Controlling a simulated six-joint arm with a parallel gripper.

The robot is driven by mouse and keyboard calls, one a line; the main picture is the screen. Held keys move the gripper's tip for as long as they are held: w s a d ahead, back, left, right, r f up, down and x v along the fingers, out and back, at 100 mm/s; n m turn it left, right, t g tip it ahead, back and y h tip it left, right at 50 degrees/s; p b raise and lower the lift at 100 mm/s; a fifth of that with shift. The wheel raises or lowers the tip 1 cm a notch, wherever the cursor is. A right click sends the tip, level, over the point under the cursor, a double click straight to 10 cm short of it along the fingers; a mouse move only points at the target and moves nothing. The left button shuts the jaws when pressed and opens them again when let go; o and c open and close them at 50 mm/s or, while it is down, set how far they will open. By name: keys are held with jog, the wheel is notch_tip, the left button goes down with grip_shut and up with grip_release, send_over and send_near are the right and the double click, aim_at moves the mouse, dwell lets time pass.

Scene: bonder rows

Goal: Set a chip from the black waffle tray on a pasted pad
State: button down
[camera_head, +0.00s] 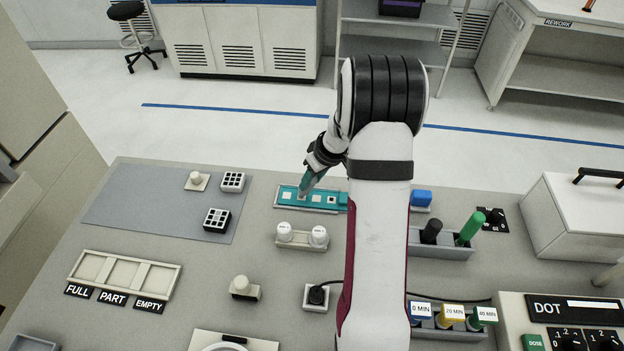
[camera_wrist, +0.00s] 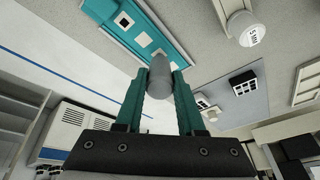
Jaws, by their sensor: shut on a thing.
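My gripper (camera_head: 304,190) is over the teal board (camera_head: 341,203) in the head view. In the wrist view its green fingers (camera_wrist: 160,80) are shut on a grey rounded piece (camera_wrist: 160,70), whose tip is close to the board (camera_wrist: 165,22). I cannot tell whether they touch, or whether a chip is under the piece. The board has a row of pale pads, one with a dark square (camera_head: 332,200). The black waffle tray (camera_head: 217,220) with pale cells lies on the grey mat; it also shows in the wrist view (camera_wrist: 243,82).
A white tray with dark cells (camera_head: 233,182) and a white knob on a base (camera_head: 196,179) sit on the mat (camera_head: 130,208). A rack with a black and a green handle (camera_head: 470,228) is right of my arm.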

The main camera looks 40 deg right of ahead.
notch_tip(320, 180, up, 6)
jog(key=shift+r, duration=0.25)
